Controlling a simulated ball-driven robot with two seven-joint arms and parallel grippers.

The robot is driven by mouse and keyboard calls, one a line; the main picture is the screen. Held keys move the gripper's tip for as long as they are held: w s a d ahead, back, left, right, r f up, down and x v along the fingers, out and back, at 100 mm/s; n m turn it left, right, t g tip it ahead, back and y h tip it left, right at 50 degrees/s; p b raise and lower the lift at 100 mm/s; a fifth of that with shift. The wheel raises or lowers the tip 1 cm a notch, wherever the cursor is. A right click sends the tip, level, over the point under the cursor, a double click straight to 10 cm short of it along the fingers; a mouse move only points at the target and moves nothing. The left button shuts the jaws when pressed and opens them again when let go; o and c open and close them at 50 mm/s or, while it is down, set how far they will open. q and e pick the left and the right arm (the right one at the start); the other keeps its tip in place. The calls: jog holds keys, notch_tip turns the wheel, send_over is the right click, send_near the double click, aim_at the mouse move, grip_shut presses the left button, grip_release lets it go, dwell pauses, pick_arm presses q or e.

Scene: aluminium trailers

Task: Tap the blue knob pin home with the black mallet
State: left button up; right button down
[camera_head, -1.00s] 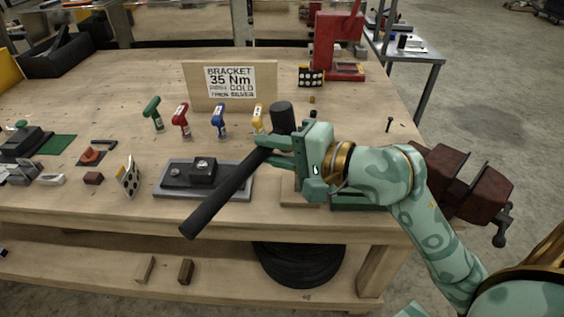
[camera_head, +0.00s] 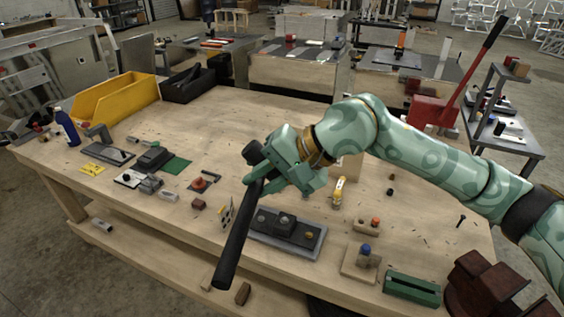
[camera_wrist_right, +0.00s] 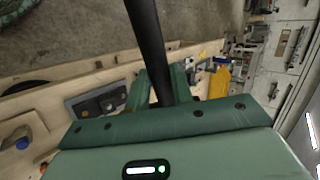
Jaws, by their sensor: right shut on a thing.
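The black mallet is in my right gripper (camera_head: 262,184), which is shut on its handle (camera_head: 236,240) just below the head (camera_head: 254,153). The mallet is above the workbench, handle slanting down toward the front edge. In the right wrist view, the handle (camera_wrist_right: 147,35) runs up between the fingers (camera_wrist_right: 160,86). The blue knob pin (camera_head: 365,249) stands upright in a small wooden block (camera_head: 350,270) at the bench's front right, well right of the mallet and apart from it. A blue knob also shows at the left of the wrist view (camera_wrist_right: 22,143). My left gripper is out of view.
A grey plate with a black block (camera_head: 310,236) lies below the gripper. A green tray (camera_head: 412,288) and dark red vise (camera_head: 485,285) are right of the pin. A yellow-handled tool (camera_head: 338,190) stands behind. A yellow bin (camera_head: 115,97) is at the back left.

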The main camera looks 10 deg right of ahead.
jog(key=w+d+f+m+h+p, duration=0.1)
jog(key=w+d+f+h+p, duration=0.15)
jog(key=d, duration=0.45)
jog(key=w+d+f+m+h+p, duration=0.2)
jog(key=d+f+p, duration=0.15)
jog(key=d, duration=0.35)
jog(key=s+d+f+m+g+h, duration=0.1)
jog(key=s+d+f+m+h, duration=0.1)
jog(key=d, duration=0.4)
jog(key=s+d+f+m+g+h+p, duration=0.1)
jog(key=s+d+f+m+h, duration=0.1)
jog(key=s+d+f+m, duration=0.2)
jog(key=d+f, duration=0.2)
jog(key=d, duration=0.1)
jog(key=shift+g, duration=0.4)
jog(key=shift+s, duration=0.15)
